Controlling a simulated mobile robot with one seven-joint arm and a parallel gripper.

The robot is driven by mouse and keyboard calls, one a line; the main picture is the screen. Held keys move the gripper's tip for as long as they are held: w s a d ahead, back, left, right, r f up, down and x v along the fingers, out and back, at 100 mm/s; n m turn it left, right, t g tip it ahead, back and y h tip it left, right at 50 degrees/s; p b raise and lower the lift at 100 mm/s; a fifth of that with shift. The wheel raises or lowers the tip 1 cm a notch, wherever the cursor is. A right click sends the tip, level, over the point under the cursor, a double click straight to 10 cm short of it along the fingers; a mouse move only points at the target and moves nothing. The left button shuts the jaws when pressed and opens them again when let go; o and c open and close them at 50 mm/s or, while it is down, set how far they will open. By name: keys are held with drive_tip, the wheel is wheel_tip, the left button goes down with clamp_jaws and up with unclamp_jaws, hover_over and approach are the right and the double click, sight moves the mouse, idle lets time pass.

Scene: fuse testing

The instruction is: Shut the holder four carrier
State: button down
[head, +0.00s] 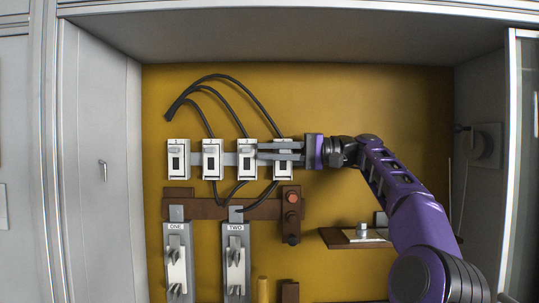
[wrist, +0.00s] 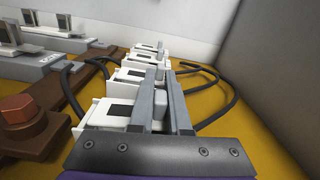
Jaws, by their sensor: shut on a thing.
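Several white fuse holders stand in a row on the yellow back panel. The rightmost, which I take as holder four (head: 284,170), is partly covered by my gripper (head: 262,151). My gripper reaches in from the right, its two grey fingers level, one above the other. In the wrist view my gripper (wrist: 158,72) has its fingers on either side of a small grey grip on the nearest holder, holder four (wrist: 100,115), and is shut on it. The carrier's white face and dark window show beside the fingers. I cannot tell how far the carrier stands out.
The other holders (head: 212,160) stand close to the left. Black cables (head: 240,95) loop above and below the row. Cabinet walls flank the panel.

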drive_tip(key=shift+w+m, duration=0.25)
drive_tip(key=shift+m, duration=0.25)
drive_tip(key=c, duration=0.9)
unclamp_jaws()
